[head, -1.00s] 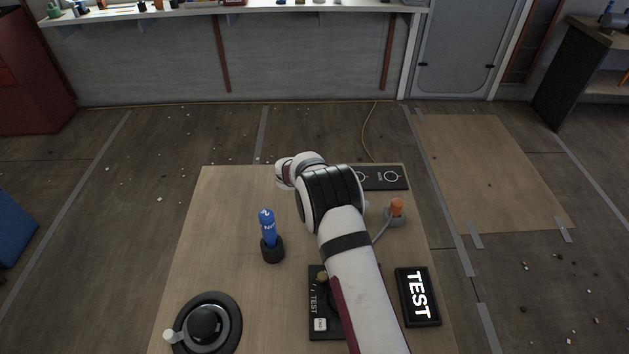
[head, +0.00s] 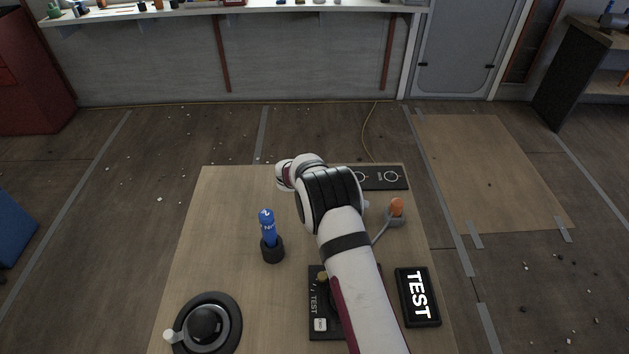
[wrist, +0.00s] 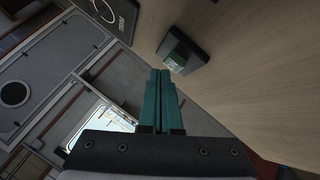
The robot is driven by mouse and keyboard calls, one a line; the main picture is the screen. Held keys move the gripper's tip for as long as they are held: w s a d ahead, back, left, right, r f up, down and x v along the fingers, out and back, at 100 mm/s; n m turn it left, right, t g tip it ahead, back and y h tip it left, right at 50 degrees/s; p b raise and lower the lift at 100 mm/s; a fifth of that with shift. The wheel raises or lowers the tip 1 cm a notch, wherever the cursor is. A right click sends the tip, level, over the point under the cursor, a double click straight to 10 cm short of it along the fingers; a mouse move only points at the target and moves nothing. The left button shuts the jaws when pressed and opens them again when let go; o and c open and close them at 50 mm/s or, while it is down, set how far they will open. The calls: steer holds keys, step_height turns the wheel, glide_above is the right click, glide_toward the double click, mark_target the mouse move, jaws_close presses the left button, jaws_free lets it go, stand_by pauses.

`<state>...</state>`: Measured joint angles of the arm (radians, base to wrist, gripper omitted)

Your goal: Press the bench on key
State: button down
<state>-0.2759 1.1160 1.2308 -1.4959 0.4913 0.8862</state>
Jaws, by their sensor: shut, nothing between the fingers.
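In the wrist view, a small green key (wrist: 176,60) sits on a dark square base (wrist: 186,50) on the wooden bench top. Its lettering is too small to read, so I cannot confirm that it is the bench on key. My gripper (wrist: 160,74) has its two teal fingers together, with nothing between them. The fingertips point at the near edge of the green key and look just short of it; I cannot tell whether they touch. In the head view my arm hides the gripper and the key.
The bench (head: 225,215) holds a blue bottle-like object (head: 267,228) in a black holder, an orange-topped lever (head: 396,208), a black TEST sign (head: 418,297), a TEST box (head: 318,300), a round black dial (head: 206,324) and a dark ringed panel (head: 392,178). The bench's left part is mostly clear.

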steer(key=shift+f, duration=0.65)
stand_by(0.8)
steer(key=shift+r, duration=0.9)
steer(key=shift+r, duration=0.1)
steer(key=shift+r, duration=2.45)
